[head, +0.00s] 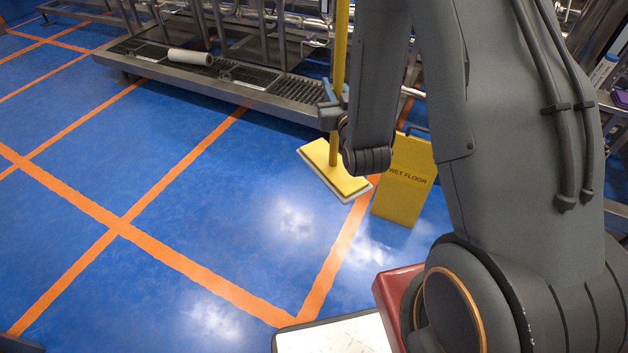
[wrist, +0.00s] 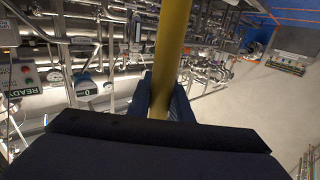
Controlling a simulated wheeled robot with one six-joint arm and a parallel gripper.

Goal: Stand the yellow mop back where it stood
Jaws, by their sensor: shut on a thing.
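The yellow mop (head: 334,178) hangs upright in the head view, its flat yellow head with a pale pad at the lower end. My gripper (head: 333,110) is shut on its yellow handle, partly hidden behind my arm. In the wrist view the handle (wrist: 172,40) runs up between the blue fingers of my gripper (wrist: 166,98). The mop head is near the floor, left of the wet-floor sign; I cannot tell whether it touches the floor.
A yellow wet-floor sign (head: 405,182) stands just right of the mop head. A low metal grated platform (head: 262,98) with a white roll (head: 190,57) on it lies behind. Blue floor (head: 190,160) with orange lines is clear to the left.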

